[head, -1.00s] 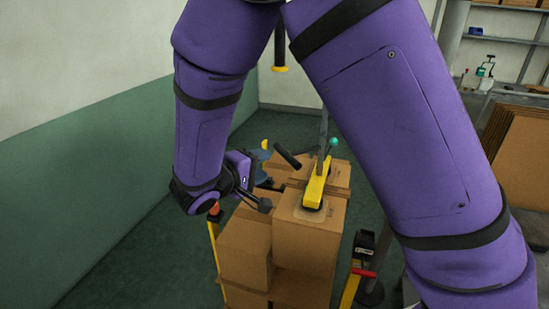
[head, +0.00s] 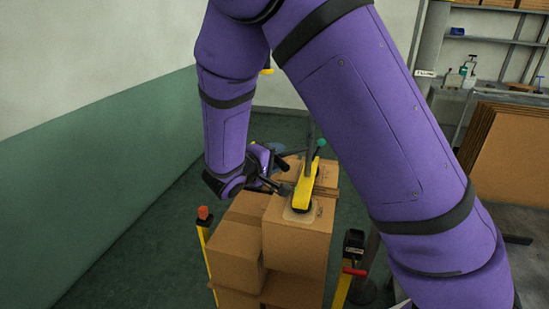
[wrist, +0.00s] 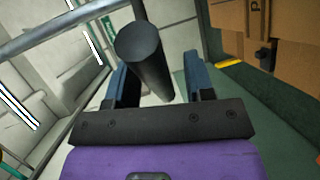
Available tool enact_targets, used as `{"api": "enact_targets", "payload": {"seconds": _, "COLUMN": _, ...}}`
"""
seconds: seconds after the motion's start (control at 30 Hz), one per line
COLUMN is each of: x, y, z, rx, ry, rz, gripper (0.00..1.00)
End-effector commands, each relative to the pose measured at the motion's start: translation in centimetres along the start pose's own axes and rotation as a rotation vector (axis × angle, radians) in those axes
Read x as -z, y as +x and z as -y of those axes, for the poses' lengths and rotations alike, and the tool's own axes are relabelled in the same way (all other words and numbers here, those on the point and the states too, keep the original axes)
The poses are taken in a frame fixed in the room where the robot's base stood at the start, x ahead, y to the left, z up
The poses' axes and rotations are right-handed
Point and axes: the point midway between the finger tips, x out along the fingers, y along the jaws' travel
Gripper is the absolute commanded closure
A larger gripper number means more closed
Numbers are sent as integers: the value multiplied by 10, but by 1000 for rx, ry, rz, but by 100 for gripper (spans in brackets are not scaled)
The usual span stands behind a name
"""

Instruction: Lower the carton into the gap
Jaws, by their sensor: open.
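A brown carton (head: 297,242) stands at the top front of a carton stack, with a yellow lifting tool (head: 304,190) on its top face. The tool has an upright grey rod with a green knob (head: 321,142). My gripper (head: 270,172) is at the left of the tool, above the cartons, partly hidden by my wrist. In the wrist view my gripper (wrist: 160,80) has its two blue fingers apart, with a dark round handle (wrist: 145,58) showing between them. I cannot tell whether the fingers touch it. The gap is not clearly visible.
A lower carton (head: 236,250) is at the left of the tool's carton. Yellow posts stand at left (head: 204,240) and right (head: 347,275) of the stack. A green and white wall (head: 110,150) is at left; flat cardboard sheets (head: 510,145) are at right. Floor is clear left of the stack.

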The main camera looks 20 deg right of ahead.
Motion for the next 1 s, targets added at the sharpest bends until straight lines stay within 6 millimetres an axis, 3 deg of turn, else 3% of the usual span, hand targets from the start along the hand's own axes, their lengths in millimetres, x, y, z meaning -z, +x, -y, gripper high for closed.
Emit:
{"api": "enact_targets", "payload": {"seconds": 0.07, "x": 0, "y": 0, "z": 0, "rx": 0, "ry": 0, "rz": 0, "gripper": 52}}
{"api": "enact_targets", "payload": {"seconds": 0.1, "x": 0, "y": 0, "z": 0, "rx": 0, "ry": 0, "rz": 0, "gripper": 56}}
{"api": "enact_targets", "payload": {"seconds": 0.3, "x": 0, "y": 0, "z": 0, "rx": 0, "ry": 0, "rz": 0, "gripper": 100}}
{"api": "enact_targets", "payload": {"seconds": 0.57, "x": 0, "y": 1, "z": 10, "rx": 0, "ry": -4, "rz": 0, "gripper": 100}}
{"api": "enact_targets", "payload": {"seconds": 1.0, "x": -6, "y": 14, "z": 83, "rx": 2, "ry": -4, "rz": -1, "gripper": 100}}
